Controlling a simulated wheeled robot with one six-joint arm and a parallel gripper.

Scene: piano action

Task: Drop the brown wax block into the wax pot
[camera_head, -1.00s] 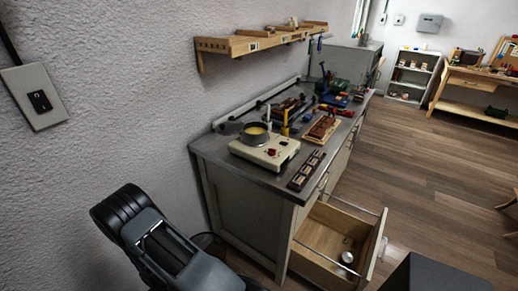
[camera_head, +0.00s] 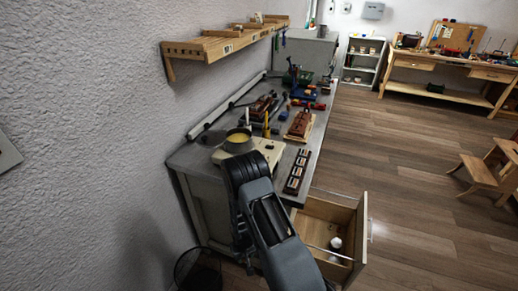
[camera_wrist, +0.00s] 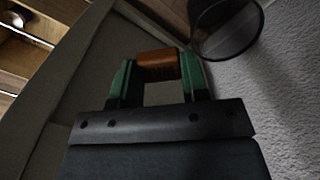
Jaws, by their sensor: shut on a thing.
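The brown wax block (camera_wrist: 157,65) is held between the green fingertips of my gripper (camera_wrist: 157,72) in the wrist view, and the gripper is shut on it. The wax pot (camera_head: 239,144) is grey with yellow wax inside. It sits on the pale heater unit (camera_head: 272,151) at the near end of the bench. In the head view my arm stands in front of the bench and covers part of the heater. My gripper and the block cannot be made out there. In the wrist view the block is apart from the pot, which is not seen.
The bench (camera_head: 313,135) carries a dark tray of blocks (camera_head: 297,171), tools and candle-like sticks near the pot. A wooden drawer (camera_head: 335,212) is open at its front. A dark mesh bin (camera_wrist: 228,28) stands by the wall. The shelf (camera_head: 222,42) overhangs behind.

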